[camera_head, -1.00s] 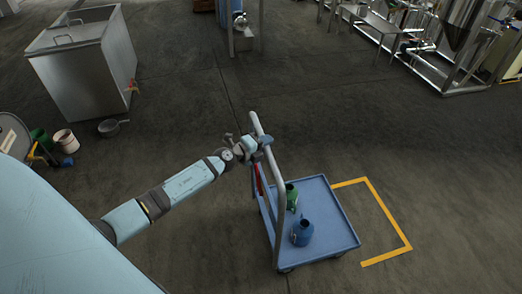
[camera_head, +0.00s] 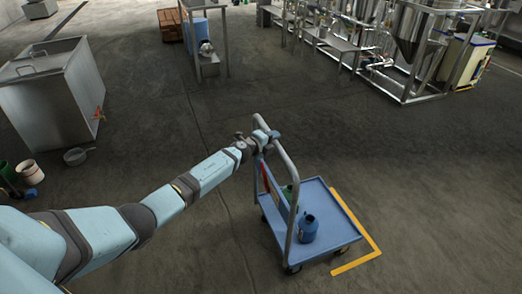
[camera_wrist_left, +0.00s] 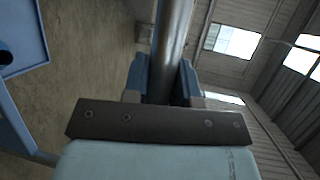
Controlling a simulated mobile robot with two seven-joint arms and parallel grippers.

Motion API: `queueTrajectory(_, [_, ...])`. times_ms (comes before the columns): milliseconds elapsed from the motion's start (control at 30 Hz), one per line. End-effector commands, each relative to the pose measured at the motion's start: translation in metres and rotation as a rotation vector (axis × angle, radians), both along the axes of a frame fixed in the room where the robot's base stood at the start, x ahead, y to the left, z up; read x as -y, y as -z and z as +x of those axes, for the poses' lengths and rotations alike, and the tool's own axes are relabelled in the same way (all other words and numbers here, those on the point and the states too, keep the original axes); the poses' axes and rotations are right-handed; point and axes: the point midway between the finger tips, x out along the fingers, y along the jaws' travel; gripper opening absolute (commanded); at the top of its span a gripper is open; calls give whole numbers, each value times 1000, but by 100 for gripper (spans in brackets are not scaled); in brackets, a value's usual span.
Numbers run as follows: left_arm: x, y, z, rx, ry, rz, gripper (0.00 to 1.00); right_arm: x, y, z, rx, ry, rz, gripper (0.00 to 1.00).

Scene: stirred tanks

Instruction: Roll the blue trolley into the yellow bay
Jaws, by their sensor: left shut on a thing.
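The blue trolley (camera_head: 322,237) stands on the floor at the lower right of the head view, with a grey push handle (camera_head: 290,200) at its left end. A blue can (camera_head: 308,229) and a green can, partly hidden behind the handle, stand on its deck. My left gripper (camera_head: 266,139) is shut on the top of the handle. In the left wrist view the handle bar (camera_wrist_left: 172,50) runs between the two fingers. The yellow bay (camera_head: 364,225) is a floor outline at the trolley's right. The trolley's deck covers part of the area inside it. My right gripper is out of view.
A steel tank (camera_head: 50,95) stands at the upper left, with a pan (camera_head: 75,156) on the floor by it. A steel frame (camera_head: 208,65) and process vessels (camera_head: 410,45) stand at the back. The floor around the trolley is clear.

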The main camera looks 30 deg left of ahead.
Motion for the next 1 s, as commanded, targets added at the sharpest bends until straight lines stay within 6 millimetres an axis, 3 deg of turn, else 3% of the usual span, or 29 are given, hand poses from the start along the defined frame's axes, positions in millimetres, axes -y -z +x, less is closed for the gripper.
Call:
queueTrajectory(33, [10, -1, 14, 7, 4, -3, 0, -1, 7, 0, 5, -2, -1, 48])
queueTrajectory(200, [36, 0, 47, 7, 4, -3, 0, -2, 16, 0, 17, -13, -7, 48])
queueTrajectory(500, [72, 0, 89, 5, 3, -3, 0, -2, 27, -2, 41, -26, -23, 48])
queueTrajectory(700, [83, -1, 102, 4, 2, -3, 0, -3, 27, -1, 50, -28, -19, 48])
queueTrajectory(1000, [86, -3, 106, 4, 2, -2, 0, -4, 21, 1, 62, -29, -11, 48])
